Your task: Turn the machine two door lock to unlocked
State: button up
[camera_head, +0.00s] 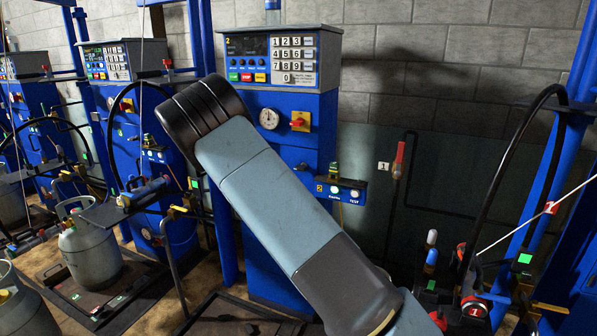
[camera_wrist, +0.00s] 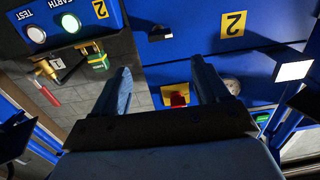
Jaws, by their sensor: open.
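Machine two's blue cabinet (camera_head: 270,200) stands at the centre in the head view, partly behind my arm. A red knob on a yellow plate (camera_wrist: 178,98) shows between the fingers.
A gauge (camera_head: 268,118) and the red knob's yellow plate (camera_head: 300,121) sit below the keypad panel (camera_head: 270,58). The earth/test box (camera_head: 341,191) juts out at right, with a green-topped fitting (camera_wrist: 98,60). A grey gas cylinder (camera_head: 90,255) stands at left.

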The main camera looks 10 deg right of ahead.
aim_at(299, 169)
jog(key=x, duration=1.3)
jog(key=shift+w+d+r, duration=0.1)
jog(key=shift+w+d, duration=0.05)
jog(key=shift+w, duration=0.2)
jog(key=c, duration=1.1)
jog(key=shift+o, duration=0.2)
